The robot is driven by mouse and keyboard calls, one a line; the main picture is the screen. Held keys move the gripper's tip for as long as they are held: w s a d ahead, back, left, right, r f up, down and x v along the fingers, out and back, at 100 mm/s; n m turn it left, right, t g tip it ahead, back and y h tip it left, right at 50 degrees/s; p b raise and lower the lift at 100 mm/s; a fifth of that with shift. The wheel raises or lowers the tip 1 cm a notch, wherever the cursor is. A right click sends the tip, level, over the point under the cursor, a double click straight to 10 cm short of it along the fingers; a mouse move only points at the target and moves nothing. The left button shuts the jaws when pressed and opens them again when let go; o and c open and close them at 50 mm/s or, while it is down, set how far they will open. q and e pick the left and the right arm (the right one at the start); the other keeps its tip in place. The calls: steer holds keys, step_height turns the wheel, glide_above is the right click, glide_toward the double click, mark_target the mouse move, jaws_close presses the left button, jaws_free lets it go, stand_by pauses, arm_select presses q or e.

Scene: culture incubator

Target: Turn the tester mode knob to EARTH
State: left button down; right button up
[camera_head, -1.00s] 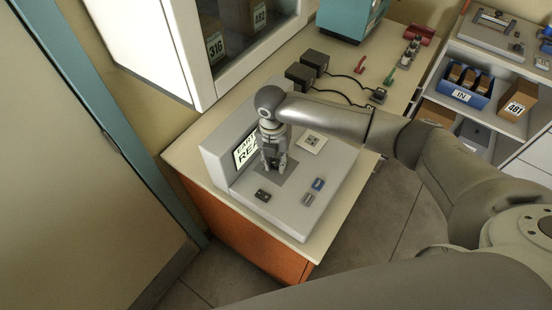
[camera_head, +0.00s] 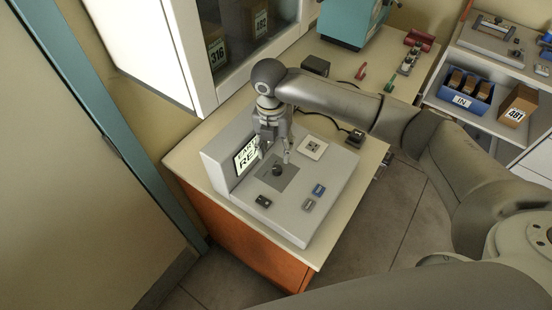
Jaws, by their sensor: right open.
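The tester (camera_head: 317,188) is a grey box with a sloped top on the bench. Its lit screen (camera_head: 247,158) shows "EART…" and "RE…", partly covered by my right gripper. The mode knob (camera_head: 277,171) is a small dark knob on a darker grey square plate, uncovered. My right gripper (camera_head: 274,156) is open and empty, above and just behind the knob, apart from it. My left gripper is not in view.
A glass-fronted cabinet (camera_head: 210,90) stands at back left. Shelves with a blue bin (camera_head: 463,92) are at right.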

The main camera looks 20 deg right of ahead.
step_height(320, 180, up, 4)
steer(key=shift+f, duration=0.1)
stand_by(0.6)
